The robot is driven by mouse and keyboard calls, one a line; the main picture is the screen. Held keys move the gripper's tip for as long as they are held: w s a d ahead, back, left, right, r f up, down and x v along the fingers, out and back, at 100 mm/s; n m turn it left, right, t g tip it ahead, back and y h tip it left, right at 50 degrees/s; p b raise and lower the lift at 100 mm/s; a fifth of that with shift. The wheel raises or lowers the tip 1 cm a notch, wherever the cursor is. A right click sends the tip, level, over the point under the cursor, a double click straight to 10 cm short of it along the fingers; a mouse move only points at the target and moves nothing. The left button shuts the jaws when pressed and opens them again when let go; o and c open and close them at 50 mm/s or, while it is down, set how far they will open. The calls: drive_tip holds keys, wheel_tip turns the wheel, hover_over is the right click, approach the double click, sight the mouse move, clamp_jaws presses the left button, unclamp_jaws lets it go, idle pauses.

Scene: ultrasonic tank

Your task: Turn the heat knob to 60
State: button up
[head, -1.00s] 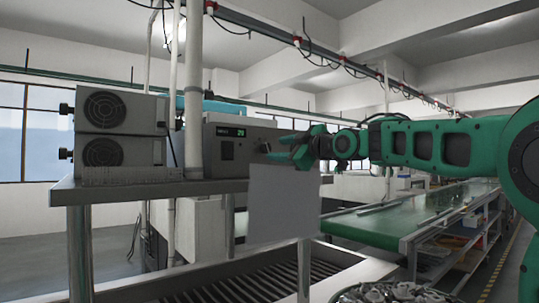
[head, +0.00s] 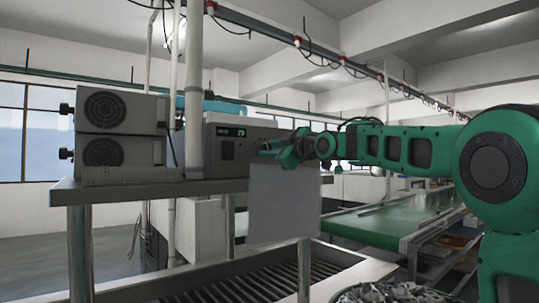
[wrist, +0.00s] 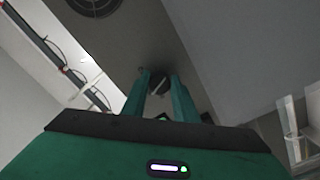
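The heat control unit (head: 226,158) is a grey-brown box on the metal shelf, left of my gripper in the head view. Its small green display (head: 241,132) is too small to read surely. My gripper (head: 268,149) is at the right part of the box's front. In the wrist view, a dark round knob (wrist: 158,85) shows between the tips of my two green fingers (wrist: 159,77). The fingers stand apart, one on each side of it, and I see no clear contact. The knob's pointer and scale cannot be read, and my gripper hides the knob in the head view.
Two stacked grey fan units (head: 122,108) stand left on the metal shelf (head: 120,188). A white pipe (head: 194,90) rises in front of the box's left side. A pale panel (head: 284,205) hangs below my gripper. A green conveyor (head: 385,228) lies to the right.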

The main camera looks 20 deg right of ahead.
drive_tip(key=shift+m, duration=0.4)
drive_tip(key=m, duration=0.2)
drive_tip(key=shift+m, duration=0.3)
drive_tip(key=m, duration=0.4)
drive_tip(key=shift+m, duration=0.3)
drive_tip(key=m, duration=0.4)
drive_tip(key=shift+m, duration=1.8)
drive_tip(key=shift+d, duration=0.1)
